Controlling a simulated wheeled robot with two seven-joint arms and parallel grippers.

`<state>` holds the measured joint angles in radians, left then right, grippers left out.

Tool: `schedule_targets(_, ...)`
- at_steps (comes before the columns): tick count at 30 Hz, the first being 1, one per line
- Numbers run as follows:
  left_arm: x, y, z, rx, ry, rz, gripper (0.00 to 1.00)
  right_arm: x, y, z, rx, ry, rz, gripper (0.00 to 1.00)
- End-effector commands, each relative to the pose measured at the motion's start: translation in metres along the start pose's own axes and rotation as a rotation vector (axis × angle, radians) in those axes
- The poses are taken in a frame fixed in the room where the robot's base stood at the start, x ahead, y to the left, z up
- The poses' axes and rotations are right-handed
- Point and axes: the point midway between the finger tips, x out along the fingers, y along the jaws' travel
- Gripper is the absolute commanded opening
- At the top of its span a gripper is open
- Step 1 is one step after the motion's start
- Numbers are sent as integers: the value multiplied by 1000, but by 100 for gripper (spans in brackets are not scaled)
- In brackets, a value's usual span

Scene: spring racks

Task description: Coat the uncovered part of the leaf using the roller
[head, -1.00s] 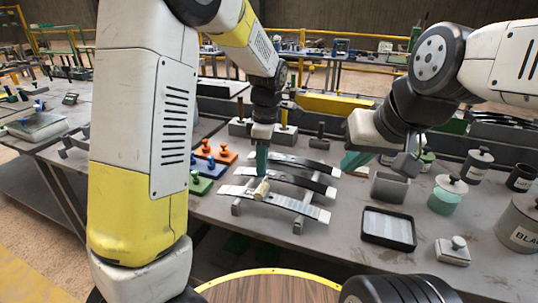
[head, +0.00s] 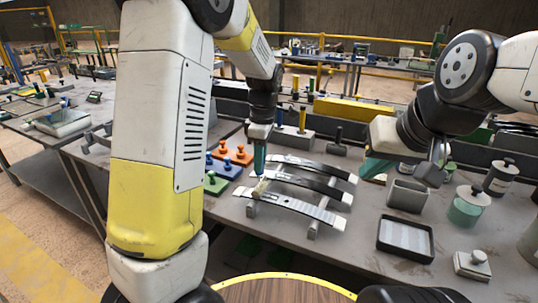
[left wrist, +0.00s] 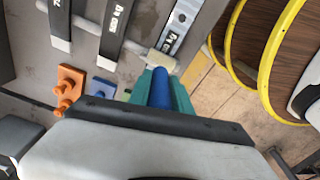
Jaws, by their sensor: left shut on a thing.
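Three curved leaves lie side by side on a rack. My left gripper (head: 259,162) is shut on the roller (head: 260,188), whose cream cylinder sits at the front leaf's left part. In the left wrist view the cylinder (left wrist: 155,58) lies across the grey leaf's end (left wrist: 172,35), and the blue handle is between the teal fingers (left wrist: 160,92). Contact is unclear. My right gripper (head: 376,168) hangs right of the leaves, its fingers partly hidden.
A black-rimmed tray (head: 405,238) and an open grey box (head: 408,195) stand right of the rack. A green jar (head: 467,207) and a grey knobbed block (head: 472,264) are further right. Orange (head: 232,153), blue and green knobbed blocks sit left of the rack.

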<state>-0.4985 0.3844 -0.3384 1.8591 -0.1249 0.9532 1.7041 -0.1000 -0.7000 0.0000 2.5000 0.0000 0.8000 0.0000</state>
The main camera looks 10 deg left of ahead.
Motion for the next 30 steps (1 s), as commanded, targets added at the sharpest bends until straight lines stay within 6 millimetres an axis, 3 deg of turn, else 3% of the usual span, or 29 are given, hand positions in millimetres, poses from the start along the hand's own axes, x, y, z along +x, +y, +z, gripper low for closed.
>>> schedule_targets(30, 16, 15, -67, -3, 2, -2, 0, 0, 0, 0, 0, 0, 0, 0)
